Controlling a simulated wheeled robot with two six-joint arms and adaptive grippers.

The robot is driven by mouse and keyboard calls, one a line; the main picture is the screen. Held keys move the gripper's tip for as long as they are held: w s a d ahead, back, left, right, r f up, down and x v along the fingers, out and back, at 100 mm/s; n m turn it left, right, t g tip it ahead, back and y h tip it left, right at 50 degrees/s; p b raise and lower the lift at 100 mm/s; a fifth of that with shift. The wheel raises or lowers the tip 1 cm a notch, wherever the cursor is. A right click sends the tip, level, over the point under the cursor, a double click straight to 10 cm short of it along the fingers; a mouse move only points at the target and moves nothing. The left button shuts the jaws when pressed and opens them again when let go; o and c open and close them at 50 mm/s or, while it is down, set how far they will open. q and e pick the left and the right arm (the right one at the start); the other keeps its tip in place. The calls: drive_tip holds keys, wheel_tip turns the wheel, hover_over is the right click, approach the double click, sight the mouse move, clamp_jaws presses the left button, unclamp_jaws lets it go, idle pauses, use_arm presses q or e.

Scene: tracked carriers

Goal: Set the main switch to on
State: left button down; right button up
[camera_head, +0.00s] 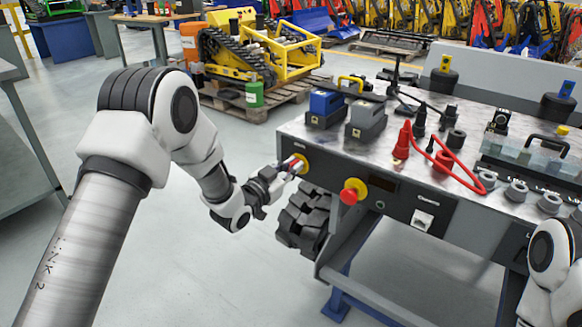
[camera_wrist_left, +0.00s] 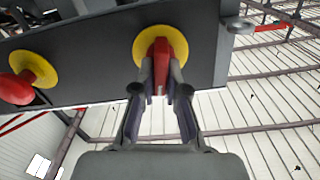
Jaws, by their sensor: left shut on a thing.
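The main switch is a red handle on a round yellow plate on the front panel of the workbench. In the head view the switch (camera_head: 301,163) sits at the panel's left end. In the left wrist view the red handle (camera_wrist_left: 160,62) shows in front of the yellow plate, its long side pointing up and down in that picture. My left gripper (camera_head: 287,170) is at the switch. In the left wrist view its fingers (camera_wrist_left: 162,92) are shut on the red handle, one on each side. My right gripper is out of view; only part of my right arm shows.
A red push button on a yellow plate (camera_head: 352,191) is right of the switch on the panel. A white rocker switch (camera_head: 422,220) is further right. Blue and grey boxes (camera_head: 326,109), a red cable (camera_head: 449,152) and connectors stand on the workbench top (camera_head: 300,128). A black track (camera_head: 303,218) lies below the switch.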

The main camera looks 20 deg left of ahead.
use_arm(q)
drive_tip(key=m, duration=0.3)
drive_tip(key=shift+d+f+m, duration=0.1)
drive_tip(key=shift+d+m, duration=0.05)
drive_tip(key=shift+m, duration=0.15)
drive_tip(key=m, duration=0.1)
drive_tip(key=m+b, duration=0.1)
drive_tip(key=m, duration=0.1)
drive_tip(key=shift+s+d+f+m, duration=0.1)
drive_tip(key=shift+d+f+m, duration=0.05)
drive_tip(key=shift+m, duration=0.15)
drive_tip(key=shift+d+f+m+b, duration=0.15)
drive_tip(key=shift+m+b, duration=0.5)
drive_tip(key=shift+m, duration=1.4)
drive_tip(key=shift+a+f+m+b, duration=0.15)
drive_tip(key=shift+m+b, duration=0.45)
drive_tip(key=shift+m, duration=1.45)
drive_tip(key=shift+d, duration=0.1)
drive_tip(key=c, duration=1.2)
unclamp_jaws()
